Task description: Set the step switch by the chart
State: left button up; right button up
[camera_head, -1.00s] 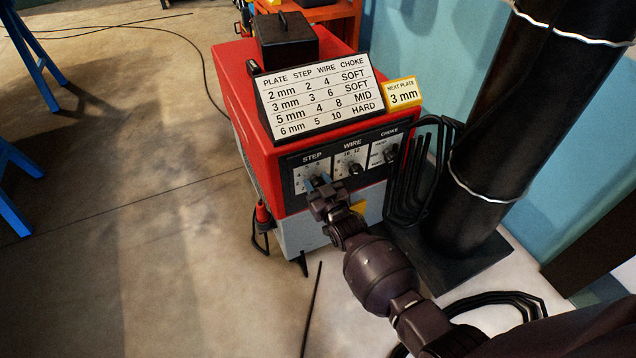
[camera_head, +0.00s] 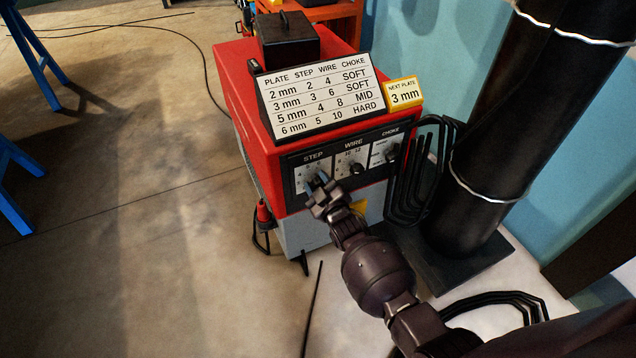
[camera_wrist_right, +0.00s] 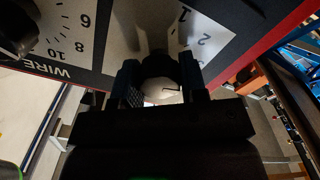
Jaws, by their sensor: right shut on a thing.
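My right gripper (camera_head: 318,184) is shut on the step switch knob at the left of the red machine's front panel. The dark step knob (camera_wrist_right: 158,64) sits between its two fingers in the right wrist view. The gripper covers the knob's pointer, so I cannot tell its setting; numbers 1 and 2 show on its dial (camera_wrist_right: 205,38). The chart (camera_head: 318,97) on the machine lists plate, step, wire and choke; its 3 mm row reads 3, 6, SOFT. A yellow card (camera_head: 404,94) beside it reads "NEXT PLATE 3 mm". My left gripper is out of view.
The wire knob (camera_head: 356,168) and choke knob (camera_head: 391,153) are to the right of the step switch. Black cable loops (camera_head: 408,190) hang at the machine's right side, near a large black cylinder (camera_head: 510,130). The floor at left is mostly clear.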

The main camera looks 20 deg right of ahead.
jog(key=o, duration=0.9)
jog(key=shift+s, duration=0.1)
